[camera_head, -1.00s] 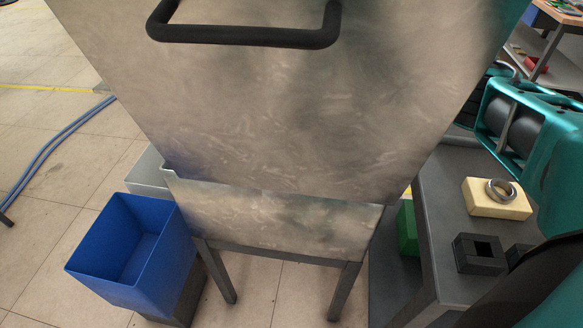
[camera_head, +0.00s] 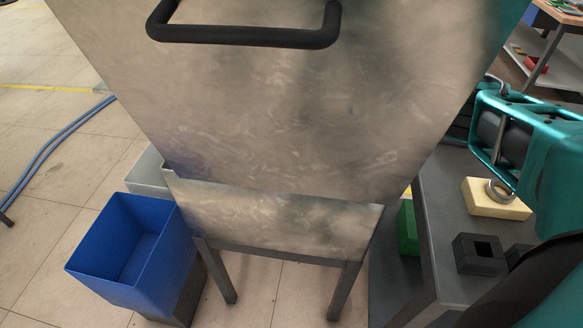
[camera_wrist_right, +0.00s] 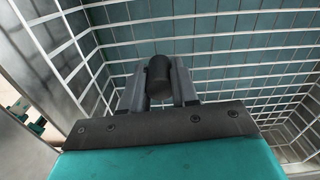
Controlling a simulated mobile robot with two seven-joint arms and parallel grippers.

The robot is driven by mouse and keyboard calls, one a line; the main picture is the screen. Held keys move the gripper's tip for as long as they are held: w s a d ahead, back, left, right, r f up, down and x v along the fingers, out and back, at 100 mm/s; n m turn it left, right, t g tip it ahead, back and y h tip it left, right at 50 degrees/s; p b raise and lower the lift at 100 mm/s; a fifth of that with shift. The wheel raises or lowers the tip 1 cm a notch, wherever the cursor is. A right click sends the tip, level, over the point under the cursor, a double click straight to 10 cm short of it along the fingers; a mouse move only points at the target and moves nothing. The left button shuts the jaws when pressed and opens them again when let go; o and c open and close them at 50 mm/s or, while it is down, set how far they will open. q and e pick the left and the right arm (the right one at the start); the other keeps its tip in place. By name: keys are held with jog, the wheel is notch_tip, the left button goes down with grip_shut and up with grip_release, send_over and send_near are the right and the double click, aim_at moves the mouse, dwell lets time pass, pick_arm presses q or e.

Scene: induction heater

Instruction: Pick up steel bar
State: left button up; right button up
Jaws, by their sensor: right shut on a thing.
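The steel bar (camera_wrist_right: 159,70) shows in the right wrist view as a dark, round-ended cylinder between my right fingers. My right gripper (camera_wrist_right: 160,88) is shut on it. Only the near end of the bar shows; the rest is hidden behind that end. In the head view, my teal right arm comes in at the right edge, and its fingertips and the bar cannot be made out there. My left gripper is in neither view.
A white wire grid (camera_wrist_right: 225,45) surrounds the right gripper. A large metal panel (camera_head: 290,120) with a black handle (camera_head: 245,36) fills the centre. A side table (camera_head: 448,195) holds a yellow block (camera_head: 490,205) with a metal ring and a black square holder (camera_head: 478,262). A blue bin (camera_head: 120,245) stands left.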

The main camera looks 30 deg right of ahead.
grip_shut()
jog(key=shift+r, duration=0.15)
